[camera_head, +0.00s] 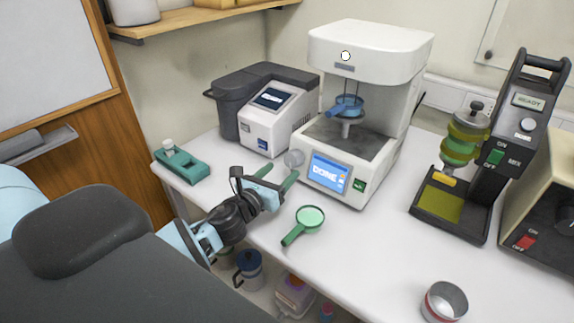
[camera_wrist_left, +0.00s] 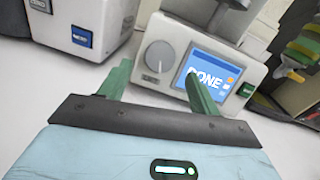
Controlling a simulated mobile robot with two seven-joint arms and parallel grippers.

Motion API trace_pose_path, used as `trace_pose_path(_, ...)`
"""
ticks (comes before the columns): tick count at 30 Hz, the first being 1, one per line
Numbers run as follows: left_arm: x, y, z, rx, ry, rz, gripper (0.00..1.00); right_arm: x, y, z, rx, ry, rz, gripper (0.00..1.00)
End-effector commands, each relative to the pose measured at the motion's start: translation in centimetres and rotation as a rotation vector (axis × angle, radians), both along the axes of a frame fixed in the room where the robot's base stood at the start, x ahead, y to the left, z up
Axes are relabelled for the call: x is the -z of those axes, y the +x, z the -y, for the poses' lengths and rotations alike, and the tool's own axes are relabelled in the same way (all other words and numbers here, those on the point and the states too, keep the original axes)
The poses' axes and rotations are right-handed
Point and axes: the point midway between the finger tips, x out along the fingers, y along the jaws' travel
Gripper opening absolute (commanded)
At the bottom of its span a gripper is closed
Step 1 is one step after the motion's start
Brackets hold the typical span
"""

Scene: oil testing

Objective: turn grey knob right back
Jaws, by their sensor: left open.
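The grey knob (camera_head: 294,159) is a round dial on the front of the white machine (camera_head: 372,45), left of its screen (camera_head: 328,173), which reads "DONE". In the left wrist view the knob (camera_wrist_left: 159,56) shows between and beyond the two green fingers. My left gripper (camera_head: 278,177) is open and empty, just in front of the knob and apart from it. In the left wrist view its fingers (camera_wrist_left: 158,84) are spread, with the right finger overlapping the screen's lower left corner. My right gripper is in neither view.
A dark grey device (camera_head: 262,105) stands left of the machine. A green holder (camera_head: 181,166) with a small bottle lies at the table's left edge. A green-handled sieve (camera_head: 309,218) lies in front. A mixer (camera_head: 490,150) and a metal cup (camera_head: 444,302) are to the right.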

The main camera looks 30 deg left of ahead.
Motion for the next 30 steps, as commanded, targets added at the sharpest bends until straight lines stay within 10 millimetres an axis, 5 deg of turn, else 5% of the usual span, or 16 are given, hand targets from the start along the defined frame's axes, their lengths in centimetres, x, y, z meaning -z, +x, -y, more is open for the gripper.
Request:
trace_pose_path(9,-0.2,3.7,0.0,0.000,-0.002,0.003,0.63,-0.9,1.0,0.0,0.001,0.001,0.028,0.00)
trace_pose_path(21,0.0,4.3,0.0,0.000,-0.001,-0.001,0.63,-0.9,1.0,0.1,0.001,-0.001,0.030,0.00)
trace_pose_path(30,0.0,4.3,0.0,0.000,-0.001,0.000,0.27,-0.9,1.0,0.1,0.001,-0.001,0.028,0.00)
